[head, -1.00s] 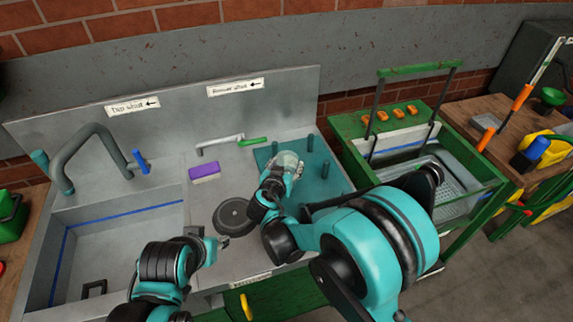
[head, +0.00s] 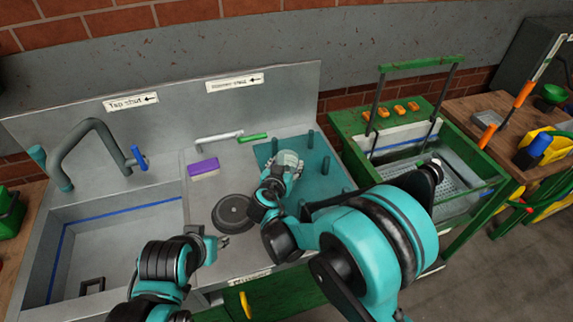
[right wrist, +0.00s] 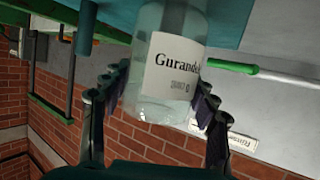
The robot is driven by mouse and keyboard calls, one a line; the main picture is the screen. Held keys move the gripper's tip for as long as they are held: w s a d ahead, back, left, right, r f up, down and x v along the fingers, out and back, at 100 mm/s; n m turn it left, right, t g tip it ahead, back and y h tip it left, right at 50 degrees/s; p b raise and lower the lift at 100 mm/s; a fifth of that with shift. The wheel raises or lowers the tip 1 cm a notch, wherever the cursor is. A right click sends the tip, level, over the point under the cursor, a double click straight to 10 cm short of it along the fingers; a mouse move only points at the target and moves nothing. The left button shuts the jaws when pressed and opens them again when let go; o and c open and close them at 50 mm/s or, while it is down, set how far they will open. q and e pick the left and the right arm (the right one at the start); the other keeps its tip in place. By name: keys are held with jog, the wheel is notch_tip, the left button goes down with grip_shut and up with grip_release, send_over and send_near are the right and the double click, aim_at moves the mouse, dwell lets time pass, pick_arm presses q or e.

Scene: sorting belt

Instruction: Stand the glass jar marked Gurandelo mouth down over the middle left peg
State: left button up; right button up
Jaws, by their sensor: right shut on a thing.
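The wrist picture is upside down and the label reads upright there, so the jar is held mouth down. Its mouth is out of frame. In the head view the jar (head: 288,157) is over the left part of the teal peg board (head: 318,188). The middle left peg is hidden behind the jar and gripper; I cannot tell whether the jar is around it. My left gripper (head: 222,242) is low by the sink edge, its opening unclear.
Other pegs stand on the board, including one at the back (head: 310,141) and one at the right (head: 325,167). A black round disc (head: 233,212) and a purple sponge (head: 203,167) lie left of the board. A green-framed basin (head: 400,150) stands to the right.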

jog(key=shift+f, duration=0.1)
jog(key=o, duration=1.3)
jog(key=shift+o, duration=0.2)
jog(key=v, duration=1.2)
